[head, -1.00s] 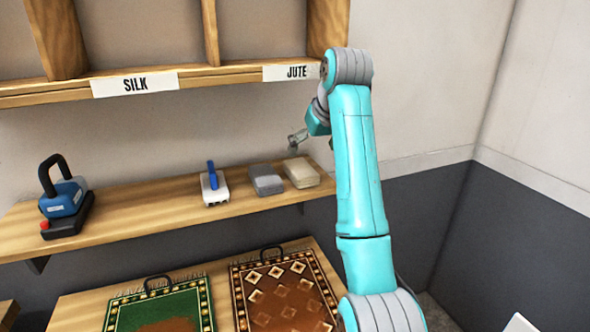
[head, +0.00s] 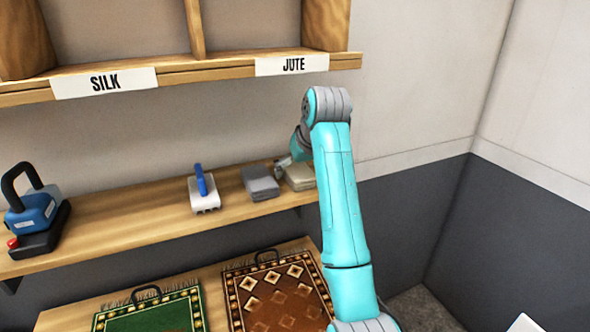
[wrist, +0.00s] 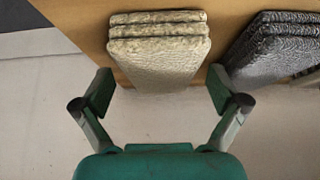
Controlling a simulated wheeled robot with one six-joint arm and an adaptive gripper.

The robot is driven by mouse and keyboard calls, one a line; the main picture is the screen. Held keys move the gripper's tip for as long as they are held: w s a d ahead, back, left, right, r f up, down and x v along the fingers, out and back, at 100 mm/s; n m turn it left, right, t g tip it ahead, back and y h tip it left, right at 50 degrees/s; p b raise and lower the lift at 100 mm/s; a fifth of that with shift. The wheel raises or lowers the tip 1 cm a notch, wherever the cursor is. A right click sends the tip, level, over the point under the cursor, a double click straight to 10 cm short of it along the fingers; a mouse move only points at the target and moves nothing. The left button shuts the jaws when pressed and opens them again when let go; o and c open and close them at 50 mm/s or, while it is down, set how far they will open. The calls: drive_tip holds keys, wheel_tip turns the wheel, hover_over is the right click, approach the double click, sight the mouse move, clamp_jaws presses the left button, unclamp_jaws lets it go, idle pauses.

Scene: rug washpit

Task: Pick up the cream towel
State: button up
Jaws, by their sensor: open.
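The cream towel (head: 299,177) lies folded at the right end of the wooden shelf, partly hidden by my arm in the head view. In the wrist view the folded cream towel (wrist: 158,55) sits just ahead, between the lines of my two fingers. My gripper (wrist: 155,90) is open and empty, its fingertips at or near the towel's near end; I cannot tell whether they touch it. In the head view my gripper (head: 283,164) shows small beside the towel.
A folded grey towel (head: 260,183) lies close left of the cream one; it also shows in the wrist view (wrist: 275,50). A white brush (head: 203,192) and a blue device (head: 35,212) stand farther left. An upper shelf (head: 220,72) hangs above. Rugs (head: 275,295) lie below.

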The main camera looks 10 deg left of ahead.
drive_tip(key=c, duration=1.2)
drive_tip(key=shift+c, duration=0.2)
drive_tip(key=shift+r, duration=0.1)
